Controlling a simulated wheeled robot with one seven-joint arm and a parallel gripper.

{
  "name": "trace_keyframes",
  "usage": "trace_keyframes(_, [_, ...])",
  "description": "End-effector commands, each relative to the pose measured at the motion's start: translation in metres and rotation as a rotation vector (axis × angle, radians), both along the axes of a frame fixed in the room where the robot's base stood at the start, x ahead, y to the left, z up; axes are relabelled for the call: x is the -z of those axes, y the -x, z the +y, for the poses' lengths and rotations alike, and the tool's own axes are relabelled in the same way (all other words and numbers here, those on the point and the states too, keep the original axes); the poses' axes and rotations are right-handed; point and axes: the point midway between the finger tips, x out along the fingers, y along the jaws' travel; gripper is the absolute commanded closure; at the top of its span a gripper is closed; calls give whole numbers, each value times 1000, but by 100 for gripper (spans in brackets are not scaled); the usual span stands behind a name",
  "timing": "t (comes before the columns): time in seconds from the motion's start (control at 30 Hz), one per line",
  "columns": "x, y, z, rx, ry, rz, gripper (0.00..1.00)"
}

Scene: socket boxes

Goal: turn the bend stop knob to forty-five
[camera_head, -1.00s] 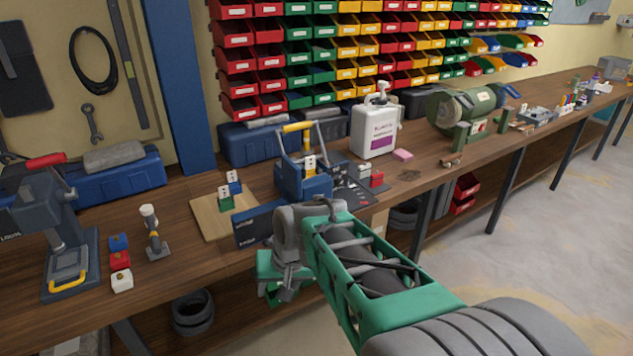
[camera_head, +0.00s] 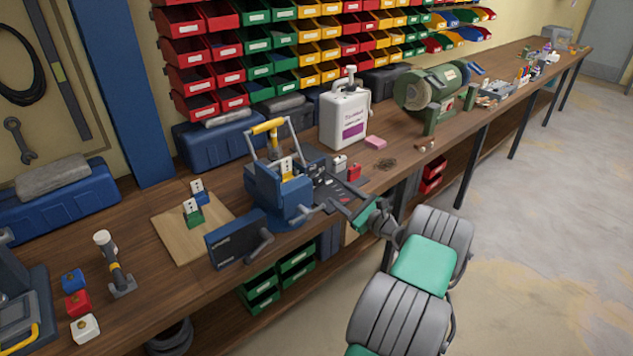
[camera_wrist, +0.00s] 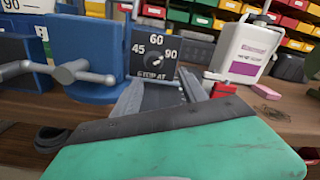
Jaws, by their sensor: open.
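The bend stop knob (camera_wrist: 157,58) is a small dark dial on a black panel (camera_wrist: 137,68) marked 45, 60 and 90 in the wrist view. Its pointer appears turned toward the right, near the 90 side, but is small. The panel is on the blue bending machine (camera_head: 278,188), which has a yellow-gripped handle. My gripper (camera_wrist: 162,88) is open, its two grey fingers pointing at the panel, below and in front of the knob. No contact with the knob shows. In the head view my gripper (camera_head: 345,207) is at the machine's right front, with the knob too small to make out.
A lever with a grey ball joint (camera_wrist: 75,72) sticks out left of the panel. A white jug (camera_head: 345,115) and pink block (camera_head: 376,142) stand behind to the right. A wooden board (camera_head: 170,232) with small socket boxes lies left. Free floor is at right.

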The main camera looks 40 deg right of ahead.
Motion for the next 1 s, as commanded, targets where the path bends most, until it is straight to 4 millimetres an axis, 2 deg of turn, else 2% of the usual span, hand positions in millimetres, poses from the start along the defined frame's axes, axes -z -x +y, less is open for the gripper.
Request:
trace_keyframes(0.2, [-1, -52, 17, -32, 4, 2, 50])
trace_keyframes(0.4, [-1, -79, 17, -30, 5, 3, 50])
trace_keyframes(0.67, [0, -82, 16, -27, 6, 3, 50])
trace_keyframes(1.0, [0, -81, 15, -25, 6, 4, 76])
